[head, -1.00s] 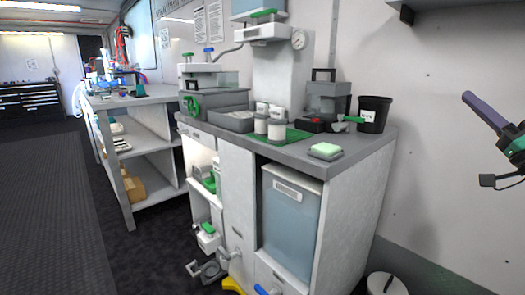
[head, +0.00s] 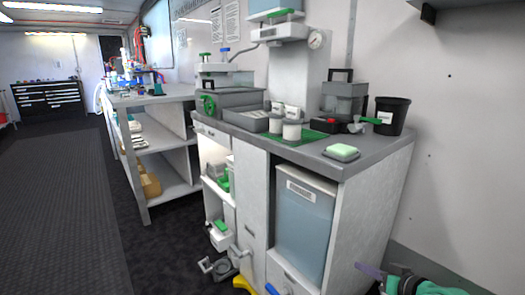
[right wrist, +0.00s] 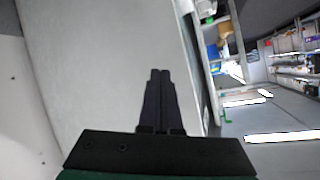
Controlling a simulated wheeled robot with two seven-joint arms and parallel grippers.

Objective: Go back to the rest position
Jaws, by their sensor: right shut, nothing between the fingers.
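My right gripper (head: 370,270) shows at the lower right of the head view, low beside the side panel of the grey-topped cabinet (head: 374,205). Its purple fingers point left and its green arm runs off to the right. In the right wrist view its two dark fingers (right wrist: 160,78) are together with nothing between them. The fingers look apart from the cabinet, though the exact gap is hard to tell. My left gripper is in neither view.
On the cabinet top stand a black bucket (head: 391,115), a green sponge (head: 342,151), white jars (head: 291,130) and a grey tray (head: 255,121). A blue-grey container (head: 305,222) sits in the cabinet. A shelved bench (head: 150,98) stands further left. The dark floor (head: 60,190) is clear.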

